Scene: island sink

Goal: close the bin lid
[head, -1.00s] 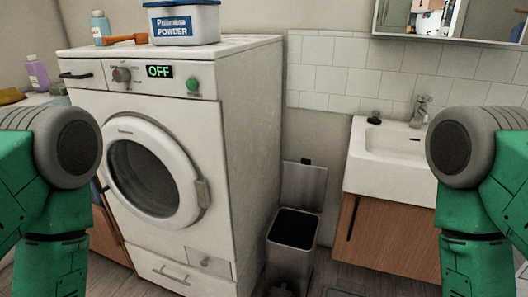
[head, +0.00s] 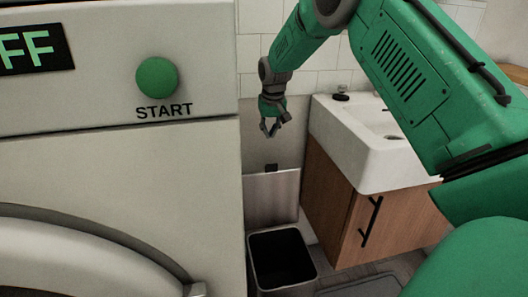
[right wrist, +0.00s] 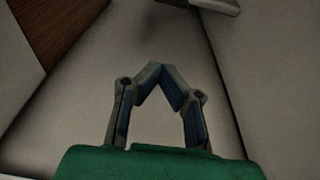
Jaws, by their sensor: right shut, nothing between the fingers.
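The bin (head: 281,262) stands on the floor between the washing machine and the sink cabinet, and its dark inside shows. Its lid (head: 271,198) is open and stands upright at the bin's back, with a small dark tab on its top edge. My right gripper (head: 271,131) is above the lid's top edge, pointing down, apart from it in the picture. In the right wrist view its fingertips (right wrist: 160,68) meet with nothing between them. A grey edge shows at the top of that view; I cannot tell whether it is the lid. My left gripper is not in view.
The washing machine (head: 120,180), with a green START button, fills the left side close to me. The white sink (head: 365,150) on its wooden cabinet (head: 340,205) stands right of the bin. A tiled wall is behind. The space above the bin's opening is clear.

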